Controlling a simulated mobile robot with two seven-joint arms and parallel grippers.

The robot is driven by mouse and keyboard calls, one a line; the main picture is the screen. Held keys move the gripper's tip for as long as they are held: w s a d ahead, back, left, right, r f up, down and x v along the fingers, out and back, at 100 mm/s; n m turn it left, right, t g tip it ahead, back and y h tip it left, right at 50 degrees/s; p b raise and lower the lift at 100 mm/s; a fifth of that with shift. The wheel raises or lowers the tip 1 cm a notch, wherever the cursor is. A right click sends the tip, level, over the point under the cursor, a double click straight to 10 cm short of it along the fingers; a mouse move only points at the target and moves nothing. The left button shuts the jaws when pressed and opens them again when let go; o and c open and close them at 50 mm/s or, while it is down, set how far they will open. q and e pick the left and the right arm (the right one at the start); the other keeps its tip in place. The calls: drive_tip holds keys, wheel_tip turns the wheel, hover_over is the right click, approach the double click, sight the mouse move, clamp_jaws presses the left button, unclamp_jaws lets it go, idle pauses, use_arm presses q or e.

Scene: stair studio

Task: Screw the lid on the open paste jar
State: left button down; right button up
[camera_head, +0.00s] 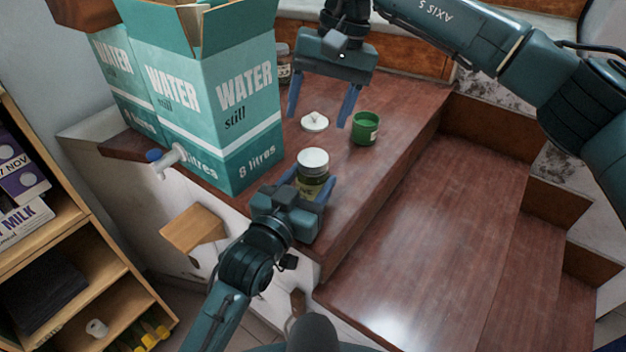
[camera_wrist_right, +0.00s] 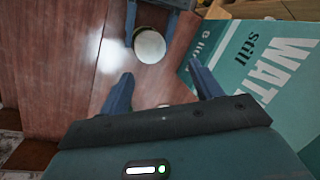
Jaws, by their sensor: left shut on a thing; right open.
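The paste jar (camera_head: 311,187), dark olive glass with a label, stands upright near the counter's front end. My left gripper (camera_head: 308,190) is shut around its body from the near side. A round white lid (camera_head: 313,158) sits on the jar's top; I cannot tell whether it is screwed down. In the right wrist view the lid (camera_wrist_right: 150,46) shows as a pale disc. My right gripper (camera_head: 321,112) is open and empty, pointing down above the counter behind the jar. Its fingertips also show in the right wrist view (camera_wrist_right: 160,74).
A small white knobbed cover (camera_head: 314,121) lies below the right fingers. A green pot (camera_head: 365,128) stands to its right. Large water boxes (camera_head: 232,115) with a tap block the left. A dark jar (camera_head: 284,70) is partly hidden behind. The counter (camera_head: 385,165) drops off at right.

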sight(313, 157)
drive_tip(key=shift+n, duration=0.9)
drive_tip(key=n, duration=0.1)
drive_tip(key=s+n+h, duration=0.1)
drive_tip(key=a+n, duration=0.1)
drive_tip(key=shift+s+r+t+h, duration=0.2)
drive_tip(key=shift+r+t+h, duration=0.1)
drive_tip(key=shift+h, duration=0.1)
drive_tip(key=shift+s+n+h, duration=0.2)
drive_tip(key=shift+n+h, duration=0.3)
drive_tip(key=shift+n, duration=0.2)
drive_tip(key=shift+f, duration=3.95)
